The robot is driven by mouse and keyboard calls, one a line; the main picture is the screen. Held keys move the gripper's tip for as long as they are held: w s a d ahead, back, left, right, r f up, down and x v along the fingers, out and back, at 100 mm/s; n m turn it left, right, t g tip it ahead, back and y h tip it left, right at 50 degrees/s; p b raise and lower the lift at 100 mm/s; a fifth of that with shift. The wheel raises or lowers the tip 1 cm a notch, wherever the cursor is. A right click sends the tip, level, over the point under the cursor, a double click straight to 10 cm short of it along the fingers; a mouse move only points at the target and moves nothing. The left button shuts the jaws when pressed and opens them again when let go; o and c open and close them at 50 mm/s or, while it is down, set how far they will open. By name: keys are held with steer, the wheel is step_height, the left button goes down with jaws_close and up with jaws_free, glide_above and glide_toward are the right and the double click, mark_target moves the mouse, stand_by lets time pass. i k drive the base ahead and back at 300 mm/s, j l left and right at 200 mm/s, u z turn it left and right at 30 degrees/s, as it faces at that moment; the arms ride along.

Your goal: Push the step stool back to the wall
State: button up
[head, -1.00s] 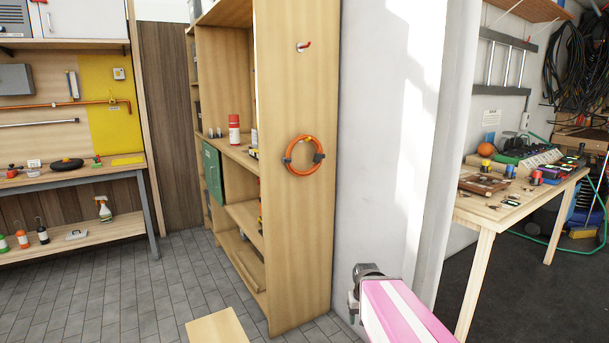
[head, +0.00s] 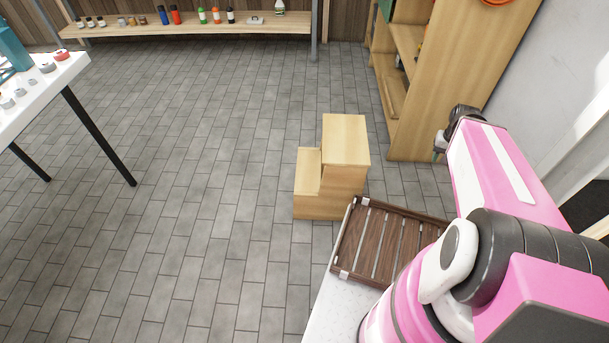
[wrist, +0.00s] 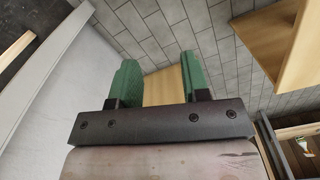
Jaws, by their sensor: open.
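The step stool (head: 345,140) is pale wood with two steps. It stands upright on the grey tiled floor near the middle of the head view, its lower step to the left. My gripper (head: 438,154) is right of the stool and apart from it in that view, beside the tall shelf; its fingertips are small there. In the wrist view my gripper (wrist: 158,78) has two green fingers spread apart. A pale wooden surface shows beyond and between them; I cannot tell whether it is the stool. The white wall (head: 545,75) is at the right of the head view.
A tall wooden shelf (head: 430,120) stands against the wall, behind and right of the stool. A dark slatted tray (head: 345,225) is close in front of the stool. A white table (head: 40,90) stands at left. The tiled floor (head: 200,190) between is clear.

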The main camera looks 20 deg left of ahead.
mark_target(341, 160)
steer(key=u, duration=1.2)
